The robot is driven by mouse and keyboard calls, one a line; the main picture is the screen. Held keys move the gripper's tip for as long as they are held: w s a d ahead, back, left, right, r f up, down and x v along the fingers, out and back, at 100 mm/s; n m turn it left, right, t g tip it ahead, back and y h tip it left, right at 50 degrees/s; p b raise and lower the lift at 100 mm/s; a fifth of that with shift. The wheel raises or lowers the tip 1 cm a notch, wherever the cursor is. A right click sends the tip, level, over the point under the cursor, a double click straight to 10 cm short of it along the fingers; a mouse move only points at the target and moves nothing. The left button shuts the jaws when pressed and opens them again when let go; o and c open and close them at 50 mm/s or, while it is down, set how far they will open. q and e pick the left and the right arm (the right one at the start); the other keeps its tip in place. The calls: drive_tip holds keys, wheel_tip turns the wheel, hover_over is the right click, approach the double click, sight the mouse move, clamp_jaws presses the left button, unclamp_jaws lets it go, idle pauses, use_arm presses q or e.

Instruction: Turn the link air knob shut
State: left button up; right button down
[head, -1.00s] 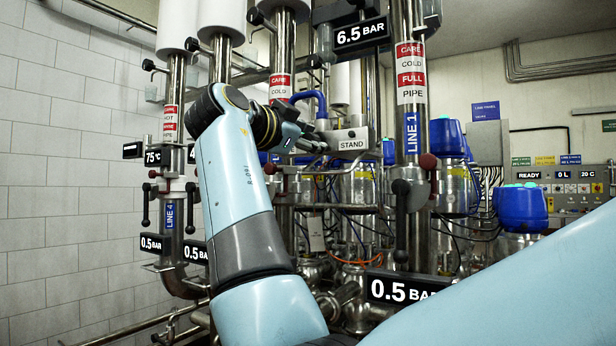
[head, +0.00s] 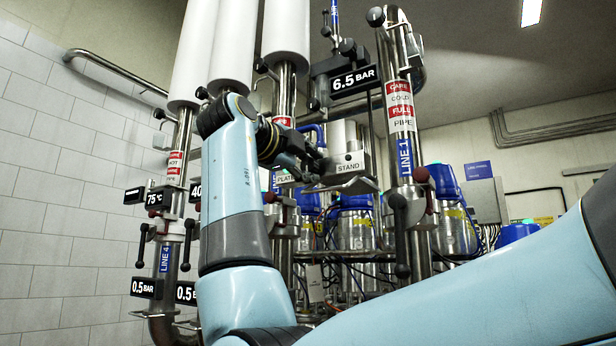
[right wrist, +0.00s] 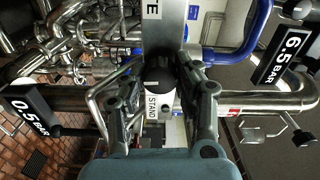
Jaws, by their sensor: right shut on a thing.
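My right gripper (head: 318,166) is close to the STAND sign (head: 348,166), at its left in the head view. I cannot pick out the link air knob for sure in either view. My left gripper is not in view.
Steel pipes crowd around the gripper. The LINE 1 pipe (head: 404,150) stands to its right, with a dark-handled valve (head: 401,235). A 6.5 BAR sign (head: 356,81) hangs above. Blue-topped units (head: 448,180) stand behind. The tiled wall (head: 60,170) is at left.

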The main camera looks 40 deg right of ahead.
drive_tip(key=shift+f+m, duration=0.2)
drive_tip(key=shift+m, duration=0.2)
drive_tip(key=shift+b, duration=0.3)
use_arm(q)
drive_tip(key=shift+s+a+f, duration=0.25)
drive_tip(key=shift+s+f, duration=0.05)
use_arm(e)
drive_tip(key=c, duration=1)
unclamp_jaws()
drive_tip(key=shift+a+r, duration=0.1)
drive_tip(key=shift+o, duration=0.3)
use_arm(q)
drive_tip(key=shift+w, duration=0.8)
